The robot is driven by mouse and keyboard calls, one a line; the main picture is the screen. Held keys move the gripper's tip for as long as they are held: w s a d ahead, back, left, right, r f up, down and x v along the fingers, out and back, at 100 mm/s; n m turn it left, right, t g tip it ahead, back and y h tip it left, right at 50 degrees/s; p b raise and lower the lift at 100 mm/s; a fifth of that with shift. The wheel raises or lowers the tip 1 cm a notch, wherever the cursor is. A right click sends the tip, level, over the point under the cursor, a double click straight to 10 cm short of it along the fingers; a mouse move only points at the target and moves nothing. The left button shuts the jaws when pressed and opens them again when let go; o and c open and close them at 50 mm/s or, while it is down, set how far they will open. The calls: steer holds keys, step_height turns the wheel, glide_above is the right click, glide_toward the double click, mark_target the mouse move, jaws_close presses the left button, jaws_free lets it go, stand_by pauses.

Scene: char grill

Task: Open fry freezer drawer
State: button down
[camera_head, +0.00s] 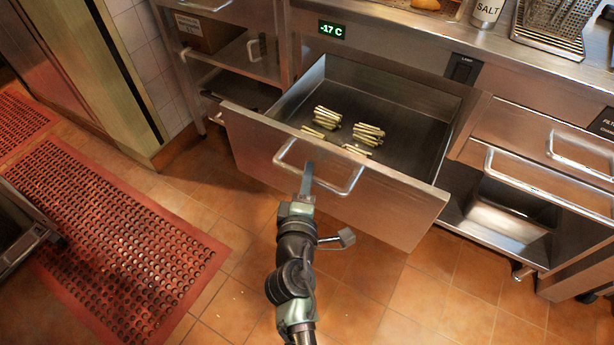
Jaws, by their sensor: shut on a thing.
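The fry freezer drawer (395,203) stands pulled well out from the counter, below a display reading -17 C (331,31). Its metal bar handle (345,190) runs across the front face. Several bundles of fries (368,134) lie on the drawer floor. My gripper (307,177) is at the left part of the handle, in front of the drawer face, and is shut on the handle. The fingertips are small here, and their exact contact with the bar is hard to see.
Another drawer with a handle (548,182) is at the right, above an open shelf with a metal pan (510,207). A shelf unit (235,65) stands left of the drawer. Red perforated mats (115,245) lie on the tiled floor at left. The floor before the drawer is clear.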

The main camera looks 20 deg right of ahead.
steer(key=shift+d, duration=0.1)
steer(key=c, duration=0.8)
jaws_free()
steer(key=shift+o, duration=0.2)
steer(key=v, duration=1.3)
steer(key=shift+w+r, duration=0.1)
